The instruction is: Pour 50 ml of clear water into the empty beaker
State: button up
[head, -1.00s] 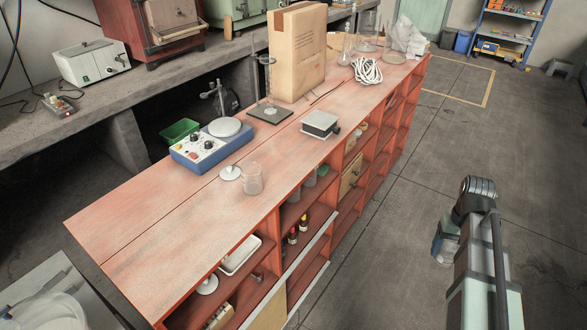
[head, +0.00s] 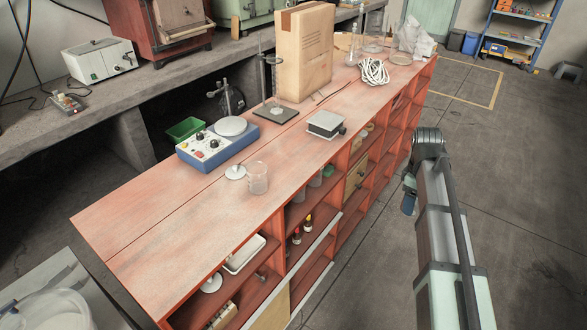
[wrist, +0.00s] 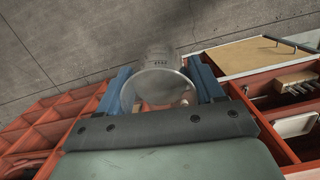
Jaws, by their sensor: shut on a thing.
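A clear beaker (head: 258,182) stands upright on the red bench top (head: 165,235), near its front edge; I see no liquid in it. My gripper (wrist: 160,82) has its blue fingers on both sides of a second clear glass vessel (wrist: 158,88) with a round rim and small markings. It is shut on this vessel. Whether water is in the held vessel cannot be made out. In the head view my gripper (head: 409,197) is mostly hidden behind my arm, over the floor to the right of the bench and away from the standing beaker.
A white disc (head: 235,172) lies just left of the standing beaker. A blue stirrer unit (head: 215,146), a small scale-like box (head: 325,124), a ring stand (head: 274,112) and a tall carton (head: 304,55) stand farther back. The near left bench top is clear. Open shelves face my arm.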

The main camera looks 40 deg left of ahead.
jog(key=s+a+r+n+t+y, duration=0.1)
jog(key=s+a+r+n, duration=0.45)
jog(key=a, duration=0.75)
jog(key=s+a+r+n, duration=0.25)
jog(key=a+n, duration=0.55)
jog(key=a, duration=0.6)
jog(key=s+a+r+n+t+y, duration=0.1)
jog(key=s+a+r+n, duration=0.5)
jog(key=a, duration=0.7)
jog(key=shift+n, duration=0.35)
jog(key=shift+w+f, duration=0.4)
jog(key=shift+f, duration=1.15)
jog(key=shift+w+f, duration=0.35)
jog(key=shift+f, duration=1.2)
jog(key=shift+w+f, duration=0.4)
jog(key=shift+f, duration=1.15)
jog(key=o, duration=1.2)
jog(key=shift+f, duration=0.1)
jog(key=shift+o, duration=0.2)
notch_tip(320, 180, up, 12)
jog(key=s, duration=0.2)
